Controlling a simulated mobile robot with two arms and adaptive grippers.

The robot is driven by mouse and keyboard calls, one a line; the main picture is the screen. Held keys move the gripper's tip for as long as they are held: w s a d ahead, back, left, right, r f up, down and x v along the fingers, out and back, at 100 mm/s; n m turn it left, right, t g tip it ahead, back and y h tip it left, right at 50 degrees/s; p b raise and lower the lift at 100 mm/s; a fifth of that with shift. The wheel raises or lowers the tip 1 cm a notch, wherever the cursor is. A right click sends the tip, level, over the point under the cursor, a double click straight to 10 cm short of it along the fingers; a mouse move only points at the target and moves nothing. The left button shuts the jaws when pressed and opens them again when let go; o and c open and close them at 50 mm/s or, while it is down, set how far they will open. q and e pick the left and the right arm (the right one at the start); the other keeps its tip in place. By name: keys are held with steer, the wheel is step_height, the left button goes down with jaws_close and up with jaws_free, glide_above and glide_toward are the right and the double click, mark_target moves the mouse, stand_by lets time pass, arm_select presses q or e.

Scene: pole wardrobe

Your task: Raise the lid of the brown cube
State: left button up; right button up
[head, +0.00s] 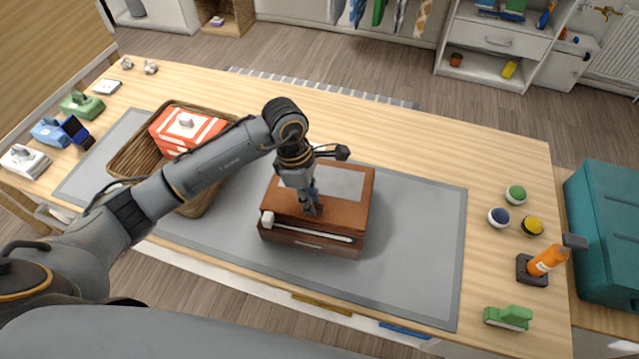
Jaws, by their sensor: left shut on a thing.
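The brown cube (350,212) is a brown box on the grey mat, near the middle of the table. A lighter panel shows on its lid (340,182), and a white bar with a knob runs along its front edge. The lid looks down on the box; a small gap cannot be ruled out. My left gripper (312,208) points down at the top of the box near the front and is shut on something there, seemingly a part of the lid. The fingers partly hide what they hold. My right gripper is not in view.
A wicker basket (128,160) with an orange-and-white box (186,128) stands left of the brown cube, under my left arm. The grey mat (420,240) is clear to the right.

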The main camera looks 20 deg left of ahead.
arm_select(q)
steer(key=shift+w+r+g, duration=0.15)
steer(key=shift+r+g, duration=0.25)
steer(key=shift+r, duration=0.35)
steer(key=shift+w+r+g+p, duration=0.2)
steer(key=shift+r+g+p, duration=0.2)
steer(key=shift+r, duration=0.15)
steer(key=shift+w+r+g, duration=0.15)
steer(key=shift+r+g, duration=0.3)
steer(key=shift+g, duration=0.05)
